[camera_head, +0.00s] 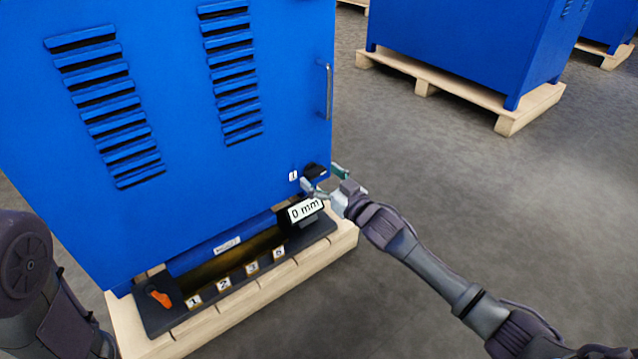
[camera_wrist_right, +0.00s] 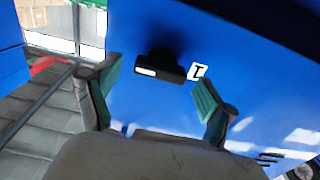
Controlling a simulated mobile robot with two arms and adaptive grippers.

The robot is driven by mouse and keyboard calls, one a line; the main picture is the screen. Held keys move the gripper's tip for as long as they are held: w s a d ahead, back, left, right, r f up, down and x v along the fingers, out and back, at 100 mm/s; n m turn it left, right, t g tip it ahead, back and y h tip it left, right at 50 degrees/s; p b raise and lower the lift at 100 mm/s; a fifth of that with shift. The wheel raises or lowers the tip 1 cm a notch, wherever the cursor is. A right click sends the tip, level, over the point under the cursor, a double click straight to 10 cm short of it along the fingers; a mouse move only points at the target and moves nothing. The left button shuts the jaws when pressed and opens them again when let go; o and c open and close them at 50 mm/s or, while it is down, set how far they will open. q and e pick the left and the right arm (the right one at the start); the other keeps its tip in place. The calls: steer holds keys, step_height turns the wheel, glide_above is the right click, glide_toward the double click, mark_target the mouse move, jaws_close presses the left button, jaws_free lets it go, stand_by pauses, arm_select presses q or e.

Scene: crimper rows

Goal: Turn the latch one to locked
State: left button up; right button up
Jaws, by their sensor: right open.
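The latch (camera_head: 315,171) is a small black handle on the lower right of the blue cabinet front (camera_head: 180,150), beside a small white label (camera_head: 293,176). In the right wrist view the latch (camera_wrist_right: 162,66) lies roughly crosswise, with a pale mark at its left end and the label (camera_wrist_right: 197,71) to its right. My right gripper (camera_head: 322,178) is open in front of the latch. In the wrist view its green-padded fingers (camera_wrist_right: 158,75) stand either side of the latch, with no clear contact. My left gripper is out of view.
Below is a black tray with numbered tags (camera_head: 252,267) and an orange lever (camera_head: 159,297), on a wooden pallet (camera_head: 300,272). A "0 mm" display (camera_head: 305,209) sits just under my right gripper. A metal handle (camera_head: 328,92) is above.

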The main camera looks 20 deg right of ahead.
steer(key=shift+w+a, duration=0.2)
steer(key=shift+w, duration=0.3)
